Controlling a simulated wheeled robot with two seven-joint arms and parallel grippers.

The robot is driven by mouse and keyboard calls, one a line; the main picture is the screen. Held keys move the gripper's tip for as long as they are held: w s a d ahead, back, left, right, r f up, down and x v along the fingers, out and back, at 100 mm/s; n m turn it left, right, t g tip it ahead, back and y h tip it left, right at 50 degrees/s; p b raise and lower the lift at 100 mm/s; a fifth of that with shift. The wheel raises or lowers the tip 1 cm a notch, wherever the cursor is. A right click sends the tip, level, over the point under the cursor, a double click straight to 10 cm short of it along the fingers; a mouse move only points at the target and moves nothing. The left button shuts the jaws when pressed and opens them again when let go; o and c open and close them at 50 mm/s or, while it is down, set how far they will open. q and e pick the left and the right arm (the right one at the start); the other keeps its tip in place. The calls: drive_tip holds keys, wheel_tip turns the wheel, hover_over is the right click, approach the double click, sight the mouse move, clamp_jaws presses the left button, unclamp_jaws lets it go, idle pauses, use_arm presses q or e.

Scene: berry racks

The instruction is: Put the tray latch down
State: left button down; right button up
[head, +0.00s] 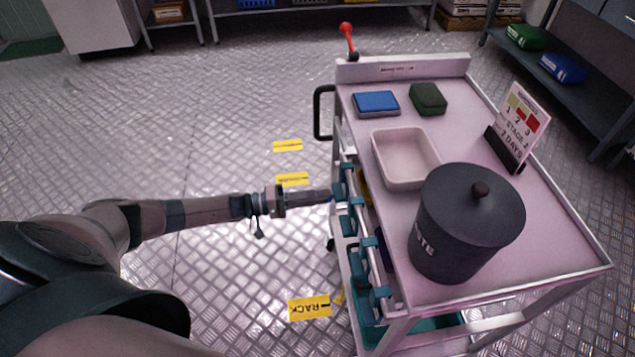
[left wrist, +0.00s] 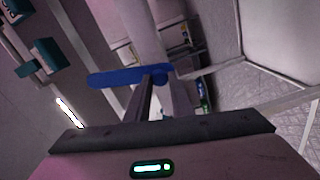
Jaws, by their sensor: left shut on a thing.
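The tray latch (left wrist: 120,78) is a blue bar with a round end, seen in the left wrist view. My left gripper (left wrist: 163,100) has its two fingers together at the bar's round end, shut on it. In the head view my left gripper (head: 328,195) reaches in from the left to the side of the white cart (head: 455,122), by the teal brackets (head: 350,200). There the latch is mostly hidden by the fingers. The bar looks about level in the wrist picture; its true tilt I cannot tell. My right gripper is not in view.
On the cart top are a dark lidded bin (head: 462,235), an empty pale tray (head: 400,175), a blue box (head: 376,103), a green box (head: 428,98) and a sign (head: 518,125). A red-knobbed lever (head: 347,35) stands at its far end.

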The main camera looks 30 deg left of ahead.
use_arm(q)
drive_tip(key=shift+s+d+f+n+p, duration=0.15)
drive_tip(key=shift+s+d+n+p, duration=0.1)
drive_tip(key=shift+s+d+n, duration=0.3)
drive_tip(key=shift+s+d+f+n+p, duration=0.1)
drive_tip(key=shift+s+d+n+p, duration=0.2)
drive_tip(key=shift+s+n, duration=0.45)
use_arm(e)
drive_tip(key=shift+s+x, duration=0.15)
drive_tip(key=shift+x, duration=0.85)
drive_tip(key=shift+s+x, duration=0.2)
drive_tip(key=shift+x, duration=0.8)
use_arm(q)
drive_tip(key=shift+w, duration=0.1)
drive_tip(key=c, duration=1.6)
unclamp_jaws()
drive_tip(key=shift+o, duration=0.2)
drive_tip(key=b+v, duration=0.2)
drive_tip(key=v, duration=1.5)
drive_tip(key=shift+s+a, duration=0.15)
drive_tip(key=shift+s, duration=0.05)
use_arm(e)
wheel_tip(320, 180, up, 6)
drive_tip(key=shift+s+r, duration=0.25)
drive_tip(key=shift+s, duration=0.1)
